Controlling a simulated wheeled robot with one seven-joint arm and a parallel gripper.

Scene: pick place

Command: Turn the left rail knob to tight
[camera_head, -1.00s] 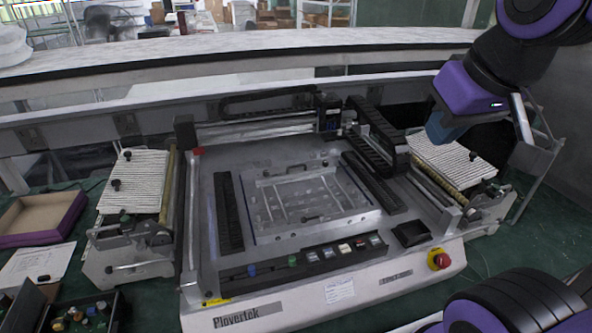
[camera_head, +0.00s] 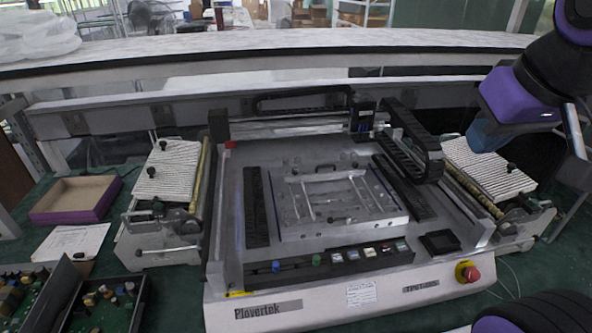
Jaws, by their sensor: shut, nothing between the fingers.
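On the left, a side unit with a white ribbed plate (camera_head: 172,176) stands beside the grey machine. A small black knob (camera_head: 163,145) sits at the plate's upper edge, and a second black knob (camera_head: 150,172) sits on its left side. I cannot tell which one is the left rail knob, or its turned state. My arm's purple and blue links hang in from the upper right, above the right side unit. They are far from the left knobs, and no fingers of my gripper can be made out.
The machine (camera_head: 350,295) fills the middle, with a red stop button (camera_head: 471,274) at its front right. A second ribbed plate (camera_head: 488,168) stands on the right. A purple-edged box (camera_head: 108,207), a paper sheet (camera_head: 68,242) and trays of parts (camera_head: 120,300) lie at left.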

